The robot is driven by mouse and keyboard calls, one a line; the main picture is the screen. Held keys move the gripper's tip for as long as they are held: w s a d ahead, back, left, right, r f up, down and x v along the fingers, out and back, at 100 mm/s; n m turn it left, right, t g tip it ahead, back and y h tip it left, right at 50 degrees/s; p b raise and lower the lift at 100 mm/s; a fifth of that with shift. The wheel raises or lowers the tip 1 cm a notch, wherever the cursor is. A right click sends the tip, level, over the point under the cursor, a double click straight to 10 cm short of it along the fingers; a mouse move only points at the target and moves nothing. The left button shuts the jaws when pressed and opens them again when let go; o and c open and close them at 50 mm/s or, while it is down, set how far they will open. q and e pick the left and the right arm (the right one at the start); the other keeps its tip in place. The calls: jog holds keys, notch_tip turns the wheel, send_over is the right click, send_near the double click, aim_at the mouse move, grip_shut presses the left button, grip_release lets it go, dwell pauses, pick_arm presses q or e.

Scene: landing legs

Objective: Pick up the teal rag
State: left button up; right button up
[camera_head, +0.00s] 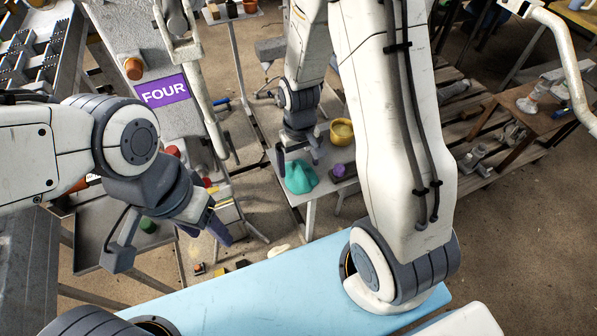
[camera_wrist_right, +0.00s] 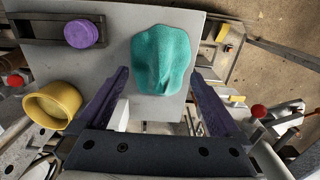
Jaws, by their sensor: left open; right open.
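The teal rag (camera_head: 300,177) lies crumpled on a small grey table (camera_head: 331,185) in the head view. In the right wrist view the rag (camera_wrist_right: 162,58) lies just beyond and between the open fingers of my right gripper (camera_wrist_right: 158,95), apart from them. In the head view my right gripper (camera_head: 298,155) is above and close to the rag, with nothing held. My left gripper (camera_head: 175,240) is open and empty at the left, away from the rag.
A yellow bowl (camera_head: 342,132) and a purple knob-like object (camera_head: 338,170) on a dark holder are on the same table, right of the rag in the head view. A purple sign reading FOUR (camera_head: 163,91) stands to the left. Wooden benches (camera_head: 530,110) are at the right.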

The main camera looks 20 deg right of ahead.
jog(key=shift+f, duration=0.95)
jog(key=shift+c, duration=0.3)
grip_shut()
jog(key=shift+r, duration=0.45)
jog(key=r, duration=0.3)
jog(key=shift+s+d+r, duration=0.1)
jog(key=shift+d+r, duration=0.2)
jog(key=shift+r, duration=0.1)
jog(key=s+d+r, duration=0.5)
jog(key=d+r, duration=0.1)
jog(key=d, duration=0.3)
jog(key=shift+s+d+r, duration=0.2)
jog(key=shift+s, duration=0.1)
